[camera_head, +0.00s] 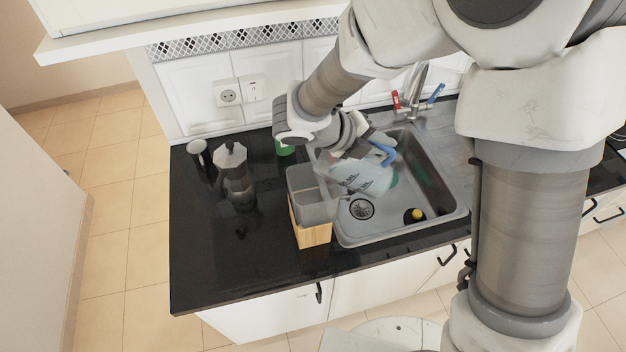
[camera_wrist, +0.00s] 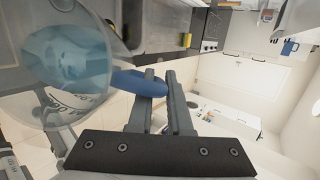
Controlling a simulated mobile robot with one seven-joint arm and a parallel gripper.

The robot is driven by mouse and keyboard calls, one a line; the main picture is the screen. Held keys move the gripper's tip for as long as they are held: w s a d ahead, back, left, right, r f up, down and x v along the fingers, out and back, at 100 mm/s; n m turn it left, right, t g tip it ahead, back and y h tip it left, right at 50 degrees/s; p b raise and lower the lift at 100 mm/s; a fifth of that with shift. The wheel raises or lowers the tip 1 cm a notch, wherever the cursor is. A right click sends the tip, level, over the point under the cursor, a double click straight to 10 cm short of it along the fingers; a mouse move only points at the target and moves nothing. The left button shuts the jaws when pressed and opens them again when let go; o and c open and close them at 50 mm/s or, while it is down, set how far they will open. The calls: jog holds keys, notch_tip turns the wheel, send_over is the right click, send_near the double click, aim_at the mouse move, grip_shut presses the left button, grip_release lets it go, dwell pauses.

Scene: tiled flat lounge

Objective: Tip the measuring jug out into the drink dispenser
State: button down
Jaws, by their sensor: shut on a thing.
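The measuring jug (camera_head: 362,175) is clear with printed marks and a blue handle (camera_head: 384,153). My gripper (camera_head: 368,146) is shut on this handle. In the head view the jug is tilted well over, its mouth toward the left, beside and above the drink dispenser. The drink dispenser (camera_head: 310,232) is a grey, open-topped box on a light wooden base, on the counter left of the sink. In the wrist view the jug (camera_wrist: 70,58) fills the upper left, with pale blue showing inside it, and my fingers (camera_wrist: 168,100) grip the handle. Whether liquid is flowing cannot be told.
A moka pot (camera_head: 236,178) and a small dark cup-like item (camera_head: 199,155) stand on the black counter (camera_head: 215,270) at left. A green object (camera_head: 285,150) is behind the dispenser. The sink (camera_head: 432,205) with its tap (camera_head: 414,92) lies right. The front-left counter is free.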

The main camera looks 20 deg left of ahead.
jog(key=shift+s+a+r+t+h, duration=0.1)
jog(key=shift+a+t+h, duration=0.05)
jog(key=shift+a+h, duration=0.25)
jog(key=shift+s+a+r+t+h, duration=0.1)
jog(key=shift+a+t+h, duration=0.05)
jog(key=shift+a+h, duration=0.25)
dwell(7.2)
